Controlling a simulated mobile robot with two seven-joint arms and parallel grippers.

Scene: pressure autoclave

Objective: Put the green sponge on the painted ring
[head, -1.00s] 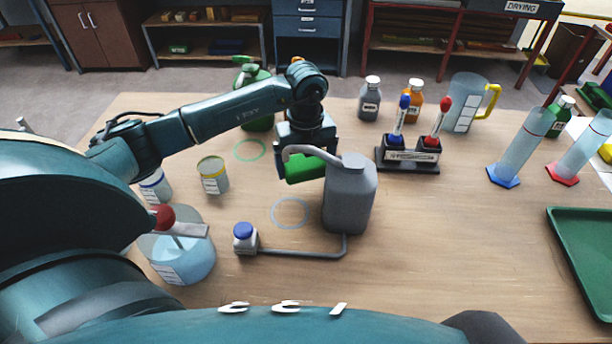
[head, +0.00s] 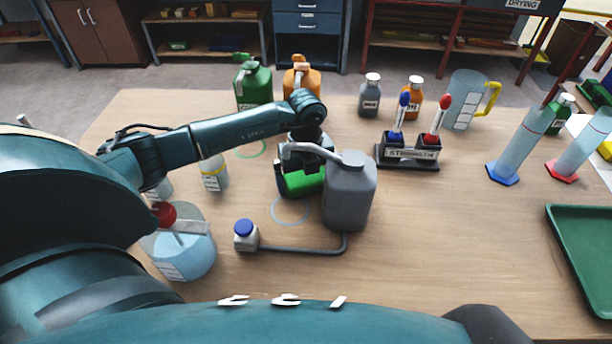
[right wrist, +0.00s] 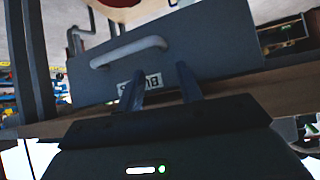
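The green sponge (head: 304,184) is between the fingers of my left gripper (head: 302,182) in the head view, partly hidden by the gripper and the grey jerrycan. The gripper is shut on it. The sponge is just beyond a pale blue painted ring (head: 290,211) on the table; I cannot tell whether it touches the wood. A green painted ring (head: 241,153) lies farther back, partly hidden by my left arm. My right gripper (right wrist: 160,82) is open and empty in the right wrist view, in front of a grey drawer (right wrist: 215,45).
The grey jerrycan (head: 349,195) stands close right of the sponge. The front right table is clear.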

